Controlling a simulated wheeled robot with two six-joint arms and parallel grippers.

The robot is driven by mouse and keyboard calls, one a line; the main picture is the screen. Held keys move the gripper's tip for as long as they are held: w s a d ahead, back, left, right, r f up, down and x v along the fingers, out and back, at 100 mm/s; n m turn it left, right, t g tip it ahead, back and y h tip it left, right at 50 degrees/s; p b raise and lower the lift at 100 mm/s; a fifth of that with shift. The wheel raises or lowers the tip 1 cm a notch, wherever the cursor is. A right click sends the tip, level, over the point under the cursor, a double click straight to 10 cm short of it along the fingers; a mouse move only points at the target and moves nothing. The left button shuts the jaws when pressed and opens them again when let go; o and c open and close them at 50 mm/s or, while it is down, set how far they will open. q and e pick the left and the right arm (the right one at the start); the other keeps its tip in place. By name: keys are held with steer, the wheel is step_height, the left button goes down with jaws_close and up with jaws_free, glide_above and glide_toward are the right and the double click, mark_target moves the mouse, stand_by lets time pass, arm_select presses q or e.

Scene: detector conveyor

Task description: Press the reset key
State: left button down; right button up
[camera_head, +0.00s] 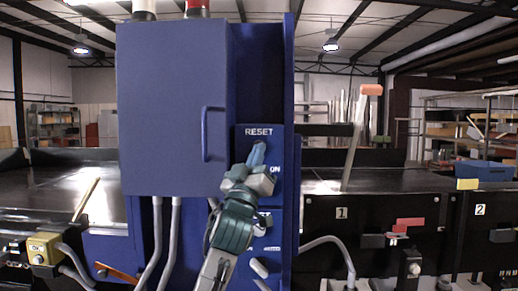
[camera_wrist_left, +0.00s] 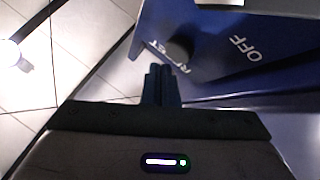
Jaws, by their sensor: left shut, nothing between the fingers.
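A blue control panel (camera_head: 279,147) on the cabinet bears the label RESET (camera_head: 258,132), with ON lower down at its right. My left gripper (camera_head: 257,153) is shut and empty, its fingertips in front of the panel just below the RESET label. In the head view the gripper covers the spot under that label, so I cannot make out the reset key there. In the left wrist view a dark round key (camera_wrist_left: 180,50) sits beside the RESET lettering. The shut fingertips (camera_wrist_left: 160,72) appear just short of it; contact cannot be told. My right gripper is not in view.
The blue cabinet door (camera_head: 172,110) with its handle (camera_head: 204,134) is left of the panel. A lever with an orange grip (camera_head: 371,89) stands to the right. A yellow OK box (camera_head: 43,249) is at lower left. Grey conduits run below the cabinet.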

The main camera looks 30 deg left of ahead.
arm_select(q)
steer(key=s+d, duration=0.1)
steer(key=s, duration=0.1)
steer(key=s+d, duration=0.1)
steer(key=s, duration=0.1)
steer(key=shift+s+d, duration=0.1)
steer(key=shift+d, duration=0.2)
stand_by(0.6)
